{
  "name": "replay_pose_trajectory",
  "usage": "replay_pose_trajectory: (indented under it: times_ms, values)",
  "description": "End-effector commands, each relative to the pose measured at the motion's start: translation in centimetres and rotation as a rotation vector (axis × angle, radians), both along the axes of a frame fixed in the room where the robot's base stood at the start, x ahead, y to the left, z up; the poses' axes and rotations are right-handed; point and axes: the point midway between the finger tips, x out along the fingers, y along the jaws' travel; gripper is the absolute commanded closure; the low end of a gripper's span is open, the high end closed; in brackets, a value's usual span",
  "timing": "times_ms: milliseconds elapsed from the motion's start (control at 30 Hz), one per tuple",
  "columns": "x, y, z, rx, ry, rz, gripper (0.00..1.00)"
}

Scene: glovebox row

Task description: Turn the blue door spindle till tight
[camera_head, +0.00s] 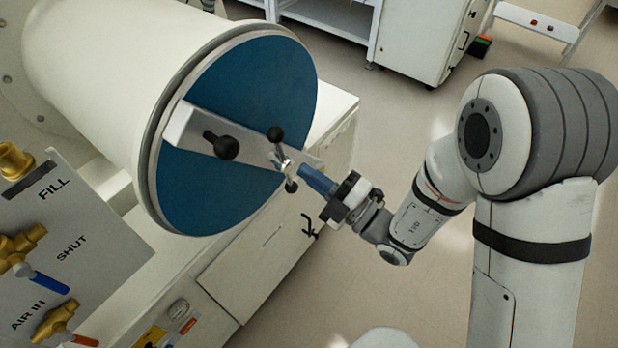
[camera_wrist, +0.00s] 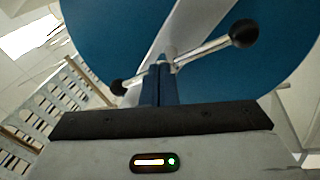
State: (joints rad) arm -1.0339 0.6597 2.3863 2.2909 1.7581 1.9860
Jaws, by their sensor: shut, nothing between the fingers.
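The blue round door (camera_head: 265,90) closes the end of a white cylinder and has a pale metal bar across it. At the bar's middle is the spindle (camera_head: 284,162), a metal hub with a cross handle ending in black balls. The handle also shows in the wrist view (camera_wrist: 205,49), one ball at upper right and one at lower left. My gripper (camera_head: 308,172) points at the hub from the right. In the wrist view its blue fingers (camera_wrist: 159,84) are together and reach the handle's middle. Whether they touch it I cannot tell.
A black knob (camera_head: 222,146) sits on the bar left of the spindle. A valve panel (camera_head: 60,225) with brass fittings, labelled FILL, SHUT and AIR IN, stands at lower left. White cabinets (camera_head: 270,250) are below the cylinder. The floor (camera_head: 400,130) behind my arm is clear.

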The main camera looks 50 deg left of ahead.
Motion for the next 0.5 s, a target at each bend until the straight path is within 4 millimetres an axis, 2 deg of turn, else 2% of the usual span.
replay_pose_trajectory:
  times_ms: [267,500]
  values:
    - [2.0,0.8,-0.2,0.284,-0.625,-0.053,1.0]
    - [4.1,0.9,-0.5,0.61,-1.227,-0.124,1.0]
